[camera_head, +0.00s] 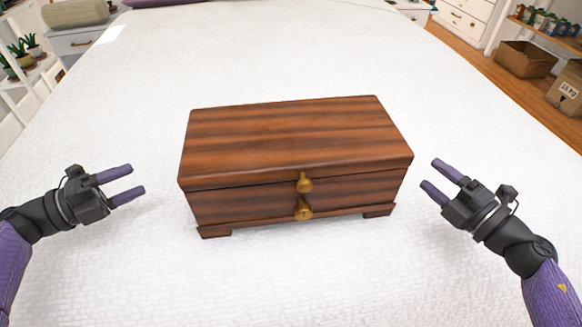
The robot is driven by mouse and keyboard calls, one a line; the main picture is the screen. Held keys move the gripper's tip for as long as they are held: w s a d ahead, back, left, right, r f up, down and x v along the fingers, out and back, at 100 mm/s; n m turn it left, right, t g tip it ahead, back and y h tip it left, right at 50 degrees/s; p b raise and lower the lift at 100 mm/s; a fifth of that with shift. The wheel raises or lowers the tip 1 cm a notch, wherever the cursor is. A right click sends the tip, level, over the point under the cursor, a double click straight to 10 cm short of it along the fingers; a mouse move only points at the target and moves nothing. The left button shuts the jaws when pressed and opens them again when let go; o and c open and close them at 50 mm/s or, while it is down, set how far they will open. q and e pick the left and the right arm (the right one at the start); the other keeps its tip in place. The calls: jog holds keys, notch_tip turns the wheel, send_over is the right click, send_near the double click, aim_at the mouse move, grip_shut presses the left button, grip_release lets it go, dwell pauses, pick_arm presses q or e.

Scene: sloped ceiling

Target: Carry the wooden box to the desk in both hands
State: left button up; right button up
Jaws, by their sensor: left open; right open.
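The wooden box (290,140) is dark striped wood with a closed lid, two brass knobs on its front and short feet. It stands upright on a white textured surface (300,285) in the middle of the head view. My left gripper (138,180) is open and empty, to the left of the box with a clear gap. My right gripper (430,175) is open and empty, just to the right of the box and apart from it. Both grippers' purple fingers point inward at the box. I cannot identify the desk for certain in this view.
White space around the box is clear. A rolled beige cushion (75,13) lies at the far left. Potted plants (28,48) stand on a shelf at the left. White drawers (465,18) and cardboard boxes (524,59) are at the far right, by the wooden floor (520,92).

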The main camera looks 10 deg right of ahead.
pick_arm(q)
jog(key=x, duration=0.9)
jog(key=shift+w+d, duration=0.2)
jog(key=shift+d, duration=0.1)
pick_arm(e)
jog(key=x, duration=0.9)
jog(key=shift+w+a, duration=0.2)
jog(key=shift+w, duration=0.15)
pick_arm(q)
grip_shut()
pick_arm(e)
grip_shut()
jog(key=shift+f, duration=0.1)
